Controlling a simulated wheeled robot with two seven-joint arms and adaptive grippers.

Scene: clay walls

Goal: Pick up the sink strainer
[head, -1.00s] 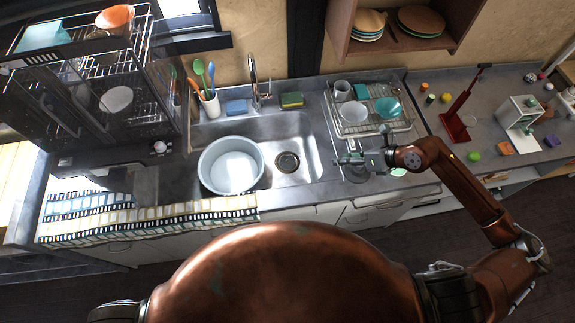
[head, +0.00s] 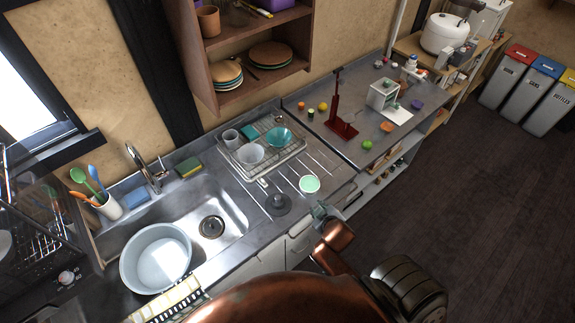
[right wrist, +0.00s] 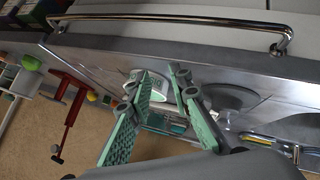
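A dark grey round piece (head: 278,204) with a thin handle-like part lies on the drainboard right of the sink; it looks like the sink strainer. A grey round shape in the right wrist view (right wrist: 232,97) appears to be the same piece. A dark round drain (head: 211,227) shows in the sink basin; I cannot tell whether a separate strainer sits in it. My right gripper (head: 323,212) is at the counter's front edge, right of the grey piece and apart from it. Its green-padded fingers (right wrist: 161,78) are apart and empty. My left gripper is out of view.
A dish rack (head: 262,150) with bowls stands behind. A pale blue basin (head: 156,257) sits in the sink's left part. A metal cabinet handle (right wrist: 170,17) runs along the counter front. A red stand (head: 341,122) is farther right.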

